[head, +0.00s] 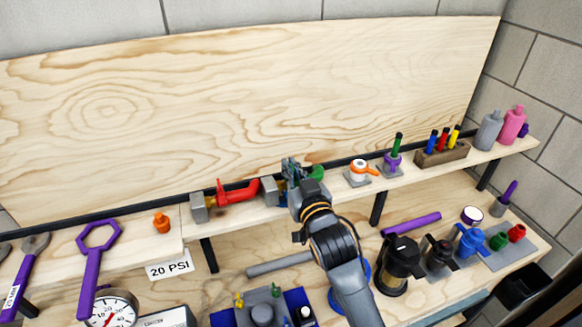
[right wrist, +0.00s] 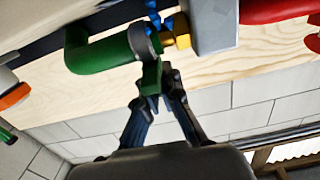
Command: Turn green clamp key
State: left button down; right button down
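The green clamp (head: 317,172) is on the upper shelf, mostly hidden behind my right gripper (head: 291,168) in the head view. In the right wrist view its curved green body (right wrist: 100,54) ends in a grey collar beside a grey block (right wrist: 212,25), with blue and yellow parts between them. The green clamp key (right wrist: 152,76) sticks out from the collar. My right gripper (right wrist: 156,98) has its fingertips drawn together on either side of the key's end and appears shut on it. My left gripper is not in view.
A red clamp (head: 238,191) is left of the gripper on the same shelf; an orange-and-white part (head: 359,170) is to the right. A plywood back wall (head: 250,100) rises behind. The lower bench holds a black-and-clear filter housing (head: 398,263) and a blue container (head: 469,241).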

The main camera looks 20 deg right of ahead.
dwell(0.3)
jog(key=c, duration=1.5)
grip_release()
jog(key=shift+s, duration=0.15)
jog(key=s, duration=1.1)
jog(key=shift+s+d, duration=0.25)
jog(key=shift+s, duration=0.15)
